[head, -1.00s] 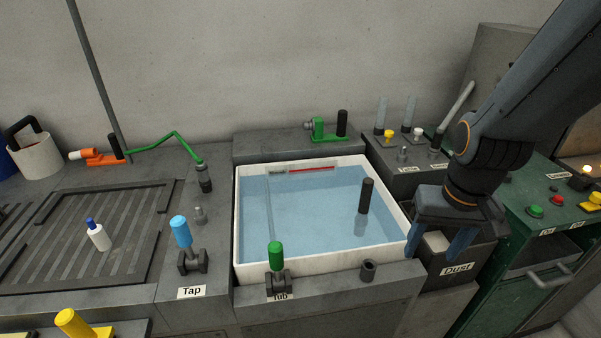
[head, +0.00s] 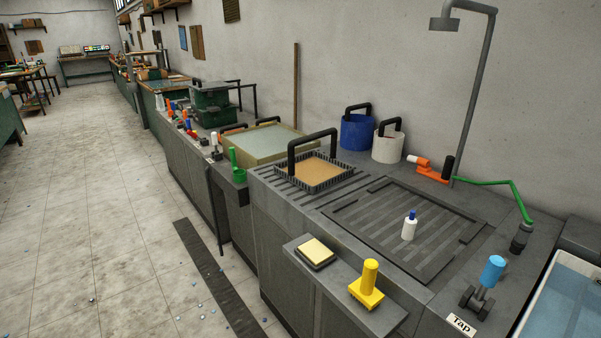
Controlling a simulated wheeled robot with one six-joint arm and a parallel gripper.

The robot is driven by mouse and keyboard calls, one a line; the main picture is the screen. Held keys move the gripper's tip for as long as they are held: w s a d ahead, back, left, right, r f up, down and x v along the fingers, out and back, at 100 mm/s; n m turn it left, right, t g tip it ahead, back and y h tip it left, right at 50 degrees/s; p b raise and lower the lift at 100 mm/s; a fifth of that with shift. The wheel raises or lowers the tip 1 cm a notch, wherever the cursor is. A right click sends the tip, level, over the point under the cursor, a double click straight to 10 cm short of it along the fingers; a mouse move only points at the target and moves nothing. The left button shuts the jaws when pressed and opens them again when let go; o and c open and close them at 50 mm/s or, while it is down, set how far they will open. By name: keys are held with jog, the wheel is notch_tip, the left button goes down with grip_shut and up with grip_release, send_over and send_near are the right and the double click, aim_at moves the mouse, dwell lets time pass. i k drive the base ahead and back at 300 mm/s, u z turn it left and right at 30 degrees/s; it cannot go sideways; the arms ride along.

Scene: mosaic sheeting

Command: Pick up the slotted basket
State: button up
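The slotted basket (head: 338,170) is a dark, slatted square tray with a tan bottom. It sits on the ribbed left part of the grey counter in the head view. A black arched handle (head: 312,138) stands up over it. My gripper is outside the current view, so its distance from the basket and its state cannot be seen.
A white bottle with a blue cap (head: 409,226) stands on the slatted drain panel. Blue (head: 356,133) and white (head: 388,147) buckets stand behind the basket. A yellow-handled block (head: 368,287) and a sponge-like pad (head: 315,251) sit on the front ledge. The floor at left is open.

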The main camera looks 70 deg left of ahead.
aim_at(313, 172)
jog(key=k, duration=0.15)
jog(key=z, duration=1.65)
jog(key=i, duration=0.65)
jog(key=u, duration=4.3)
jog(key=i, duration=0.5)
jog(key=u, duration=0.45)
jog(key=k, duration=0.55)
jog(key=u, duration=1)
jog(key=i, duration=0.75)
jog(key=u, duration=0.2)
